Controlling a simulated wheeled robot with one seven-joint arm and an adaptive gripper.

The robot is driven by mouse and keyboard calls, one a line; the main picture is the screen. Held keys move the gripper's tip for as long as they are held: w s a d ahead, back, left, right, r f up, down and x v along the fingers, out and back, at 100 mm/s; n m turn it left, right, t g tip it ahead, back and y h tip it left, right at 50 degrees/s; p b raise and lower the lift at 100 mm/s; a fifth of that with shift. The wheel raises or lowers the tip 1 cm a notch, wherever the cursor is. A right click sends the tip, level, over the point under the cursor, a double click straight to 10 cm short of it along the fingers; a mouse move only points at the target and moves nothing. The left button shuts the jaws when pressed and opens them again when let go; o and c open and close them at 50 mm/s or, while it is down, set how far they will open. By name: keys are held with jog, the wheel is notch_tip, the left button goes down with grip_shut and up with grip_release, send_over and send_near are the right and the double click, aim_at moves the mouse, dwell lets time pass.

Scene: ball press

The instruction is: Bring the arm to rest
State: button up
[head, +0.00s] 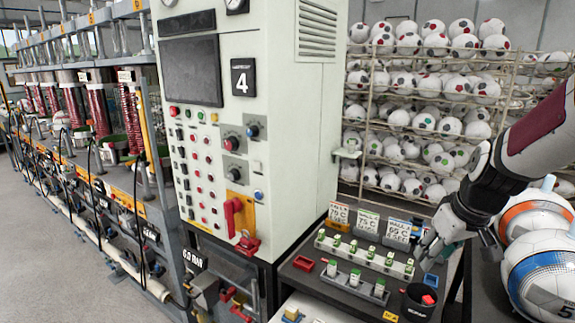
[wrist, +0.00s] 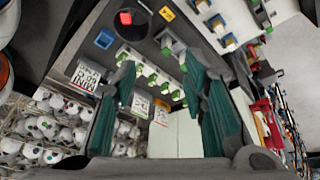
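My arm comes in from the right edge of the head view, and my gripper (head: 436,247) hangs at its end over the back right of the dark bench. In the wrist view my gripper (wrist: 160,72) shows two fingers with green pads, spread well apart. Nothing is held between them. Beyond the fingers the wrist view shows the bench with its rows of small green-topped pieces, upside down compared with the head view. The gripper looks clear of the bench, though the exact gap cannot be told.
A tall control cabinet (head: 285,130) marked 4 stands left of the bench (head: 325,285). Label cards (head: 367,222), a black cup (head: 417,303) and a blue tray (head: 431,281) are on the bench. Large balls (head: 541,272) sit at the right. A rack of balls (head: 425,125) stands behind.

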jog(key=s+a+r, duration=0.3)
jog(key=s+a, duration=0.1)
jog(key=s, duration=0.2)
jog(key=s+a+r+m+t, duration=0.1)
jog(key=s+a+r, duration=0.2)
jog(key=s, duration=0.4)
jog(key=s+a+r+m, duration=0.1)
jog(key=s+a+r, duration=0.2)
jog(key=s+a, duration=0.2)
jog(key=shift+s+r+b, duration=0.25)
jog(key=shift+s+b, duration=0.05)
jog(key=shift+s, duration=0.9)
